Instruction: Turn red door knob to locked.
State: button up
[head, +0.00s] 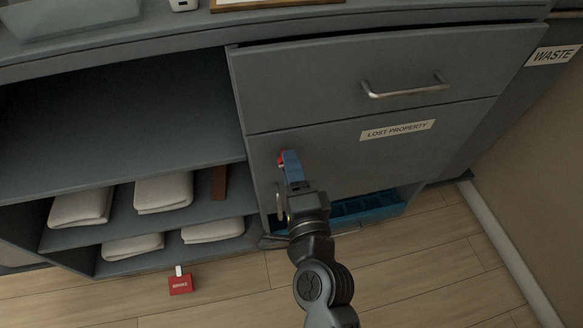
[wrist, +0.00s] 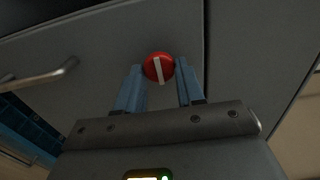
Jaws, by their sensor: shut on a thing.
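The red door knob (head: 281,160) is on the grey door under the drawer, near the door's left edge in the head view. In the wrist view the round red knob (wrist: 150,70) shows a white bar on its face, nearly upright and slightly tilted. My gripper (head: 288,163) reaches the knob from below with its blue fingers. In the wrist view one finger of my gripper (wrist: 160,72) is on each side of the knob, and it is shut on it. My fingers partly hide the knob in the head view. I see no readable lock marking.
A drawer with a bar handle (head: 405,90) is above the door, which bears a "LOST PROPERTY" label (head: 397,130). A door handle (head: 278,202) is below the knob. A blue crate (head: 372,208) is low down. Open shelves with folded towels (head: 163,192) are left; a red "BRISKO" card (head: 180,284) is on the floor.

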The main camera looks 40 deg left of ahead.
jog(key=o, duration=1)
jog(key=shift+d, duration=0.1)
jog(key=b+v, duration=0.2)
jog(key=v, duration=0.5)
jog(key=shift+s+d, duration=0.2)
jog(key=shift+s, duration=0.1)
